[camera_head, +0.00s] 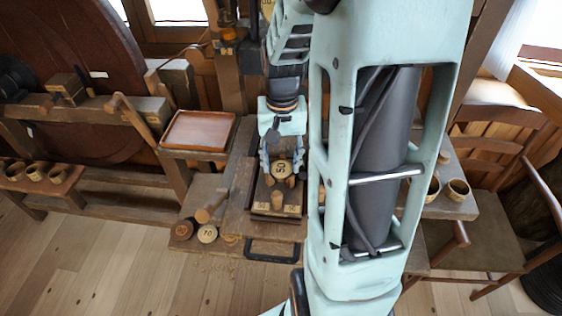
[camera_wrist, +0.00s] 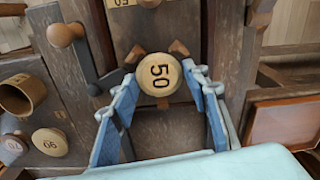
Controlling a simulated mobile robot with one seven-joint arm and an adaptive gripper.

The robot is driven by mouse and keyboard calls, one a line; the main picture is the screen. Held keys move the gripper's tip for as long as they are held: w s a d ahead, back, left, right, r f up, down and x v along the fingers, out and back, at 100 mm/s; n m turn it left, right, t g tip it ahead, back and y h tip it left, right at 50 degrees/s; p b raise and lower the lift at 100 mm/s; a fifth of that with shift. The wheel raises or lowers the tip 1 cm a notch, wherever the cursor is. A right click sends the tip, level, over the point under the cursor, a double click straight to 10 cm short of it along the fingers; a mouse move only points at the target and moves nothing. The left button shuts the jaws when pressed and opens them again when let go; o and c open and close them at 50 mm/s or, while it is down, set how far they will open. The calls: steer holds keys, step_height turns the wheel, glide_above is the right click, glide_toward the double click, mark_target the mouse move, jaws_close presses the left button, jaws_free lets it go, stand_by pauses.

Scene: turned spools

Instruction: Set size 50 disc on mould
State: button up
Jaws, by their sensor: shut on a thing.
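The round pale wooden disc marked 50 (camera_head: 282,167) is between the fingertips of my gripper (camera_head: 280,179), which is shut on it. In the wrist view a label reading 50 (camera_wrist: 122,3) shows at the top edge. The gap between disc and surface below is unclear.
A black handle (camera_head: 273,252) sticks out in front. Wooden cups (camera_head: 456,190) and a chair are at right. My arm hides the middle right.

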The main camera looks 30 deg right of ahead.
mark_target(282, 167)
steer(key=shift+f, duration=0.25)
steer(key=shift+o, duration=1.4)
steer(key=shift+f, duration=0.1)
steer(key=o, duration=0.4)
steer(key=shift+o, duration=0.2)
steer(key=shift+r, duration=0.7)
step_height(282, 167, up, 11)
steer(key=shift+r, duration=0.2)
